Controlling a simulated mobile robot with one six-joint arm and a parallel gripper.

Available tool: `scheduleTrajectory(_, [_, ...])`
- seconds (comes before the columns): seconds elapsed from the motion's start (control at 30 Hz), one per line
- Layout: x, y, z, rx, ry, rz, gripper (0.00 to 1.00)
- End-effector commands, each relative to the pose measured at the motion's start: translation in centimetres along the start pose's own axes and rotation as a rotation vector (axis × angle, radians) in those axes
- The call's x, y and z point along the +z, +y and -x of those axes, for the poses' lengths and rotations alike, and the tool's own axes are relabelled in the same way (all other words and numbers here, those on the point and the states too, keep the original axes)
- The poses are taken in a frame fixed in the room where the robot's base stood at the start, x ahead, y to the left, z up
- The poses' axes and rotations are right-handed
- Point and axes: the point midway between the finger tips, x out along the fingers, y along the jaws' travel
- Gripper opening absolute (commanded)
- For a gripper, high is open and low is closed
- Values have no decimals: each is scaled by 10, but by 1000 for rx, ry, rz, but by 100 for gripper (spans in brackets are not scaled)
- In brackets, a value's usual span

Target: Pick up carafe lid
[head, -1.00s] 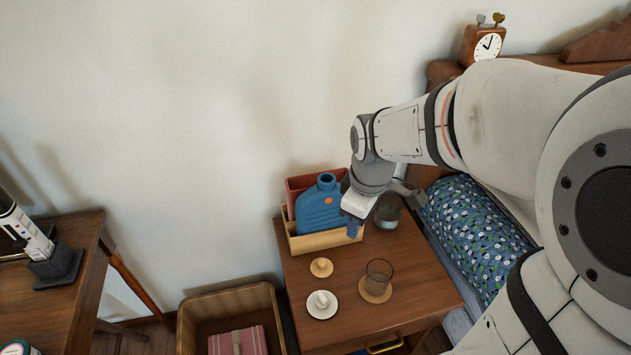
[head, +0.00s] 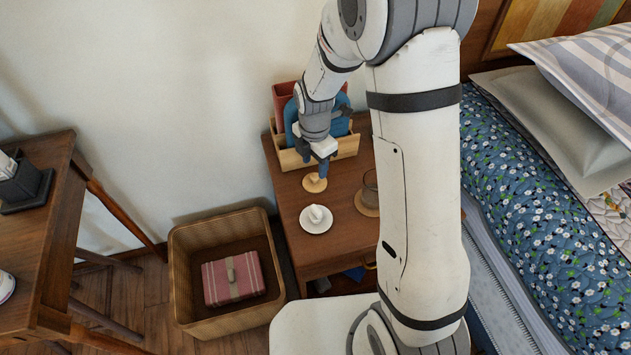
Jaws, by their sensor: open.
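A small round tan lid with a knob (head: 315,183), which looks like the carafe lid, lies on the wooden nightstand (head: 297,200). My gripper (head: 312,167) is open, pointing down just above and slightly behind the lid. Its fingertips appear close to the knob; I cannot tell whether they touch it. The dark glass carafe is hidden behind my arm.
A white saucer with a small white object (head: 316,219) lies just in front of the lid. A glass (head: 370,181) on a tan coaster stands to the right, partly hidden by my arm. A wooden organizer (head: 346,147) with a blue bottle stands behind. A wicker basket (head: 190,290) is lower left.

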Motion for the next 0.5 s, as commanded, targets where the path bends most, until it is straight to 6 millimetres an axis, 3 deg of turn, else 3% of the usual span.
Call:
scheduleTrajectory(0.23, [0, -1, -39, -2, 1, -2, 48])
scheduleTrajectory(0.5, [1, -1, -44, 1, 0, -3, 48])
